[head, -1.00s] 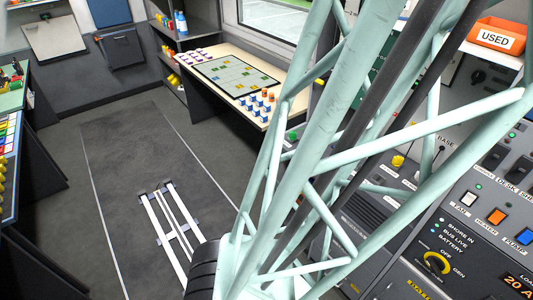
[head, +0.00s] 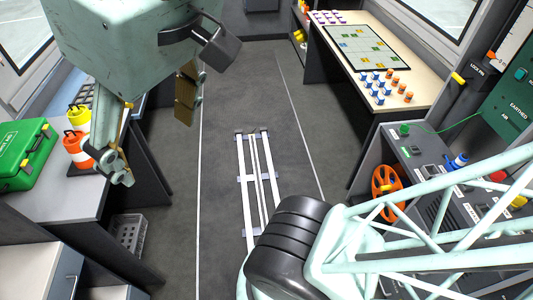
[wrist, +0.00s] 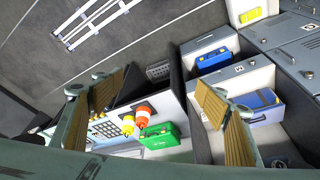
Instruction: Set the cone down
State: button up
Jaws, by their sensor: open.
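A yellow and white banded object (head: 78,116) and an orange and white banded one (head: 77,152) stand on the left counter; I cannot tell whether either is a cone. The wrist view also shows the yellow one (wrist: 128,124) and the orange one (wrist: 143,118), side by side, beyond the space between my fingers. My gripper (head: 155,140) is open and empty, above and to the right of them in the head view. Its two tan-padded fingers are spread wide in the wrist view (wrist: 160,100).
A green case (head: 22,152) sits left of the banded objects; a grey crate (head: 128,232) is below the counter. Open drawers, one holding a blue box (wrist: 214,60), show in the wrist view. A table (head: 440,62) with small coloured pieces stands right.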

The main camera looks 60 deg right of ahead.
jog(key=shift+s+f, duration=0.1)
jog(key=shift+f, duration=0.25)
jog(key=o, duration=0.4)
jog(key=shift+c, duration=0.2)
